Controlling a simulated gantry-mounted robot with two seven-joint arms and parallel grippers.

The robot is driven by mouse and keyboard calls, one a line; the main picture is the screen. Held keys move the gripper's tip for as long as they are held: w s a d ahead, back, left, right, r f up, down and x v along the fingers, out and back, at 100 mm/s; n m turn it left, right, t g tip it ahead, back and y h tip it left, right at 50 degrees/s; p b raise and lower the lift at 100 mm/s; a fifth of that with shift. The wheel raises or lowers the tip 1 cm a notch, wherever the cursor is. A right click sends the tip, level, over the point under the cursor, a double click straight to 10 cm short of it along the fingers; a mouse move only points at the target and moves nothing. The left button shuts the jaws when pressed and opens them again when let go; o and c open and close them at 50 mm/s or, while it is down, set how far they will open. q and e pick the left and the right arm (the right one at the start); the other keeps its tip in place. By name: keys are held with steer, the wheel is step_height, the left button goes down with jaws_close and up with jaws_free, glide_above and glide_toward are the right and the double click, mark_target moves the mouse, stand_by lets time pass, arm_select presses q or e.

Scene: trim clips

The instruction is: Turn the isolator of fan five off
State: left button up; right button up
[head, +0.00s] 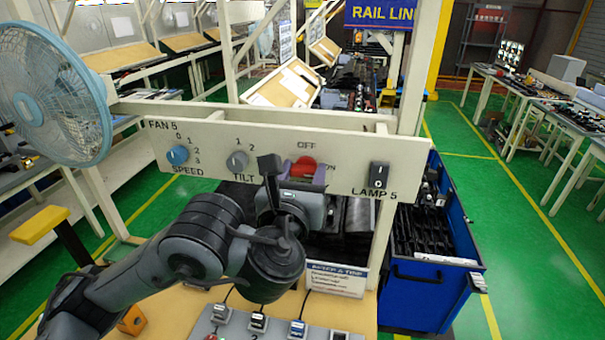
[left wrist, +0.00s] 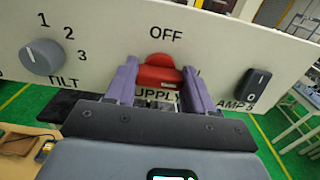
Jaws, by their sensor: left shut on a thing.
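The fan five panel (head: 350,145) is a cream board lettered FAN 5, with a blue SPEED knob (head: 177,156), a grey TILT knob (head: 237,161) and a black LAMP 5 switch (head: 378,175). The red isolator handle (head: 304,166) sits under the word OFF, with ON partly visible to its right. My left gripper (head: 303,180) is at the panel, its purple fingers shut on the isolator handle. In the left wrist view the red handle (left wrist: 158,72) shows between the fingers, over the partly hidden word SUPPLY. The handle's exact angle is hard to tell. My right gripper is not in view.
The blue fan (head: 55,100) stands at the panel's left end. Below the panel is a wooden bench with a row of small switches (head: 257,323) and a printed card (head: 337,279). A blue cabinet (head: 435,270) stands to the right, beside open green floor.

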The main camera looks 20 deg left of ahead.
arm_select(q)
steer(key=shift+f, duration=0.15)
steer(key=n+b, duration=0.2)
steer(key=n, duration=0.1)
steer(key=shift+f, duration=0.15)
steer(key=n+b, duration=0.3)
steer(key=n, duration=0.2)
steer(key=shift+a+f, duration=0.1)
steer(key=shift+a, duration=0.05)
steer(key=n+b, duration=0.2)
steer(key=n, duration=0.2)
steer(key=n+b, duration=0.2)
steer(key=n, duration=0.1)
steer(key=shift+w+a+n+b, duration=0.1)
steer(key=shift+n+b, duration=0.55)
steer(key=shift+n, duration=0.95)
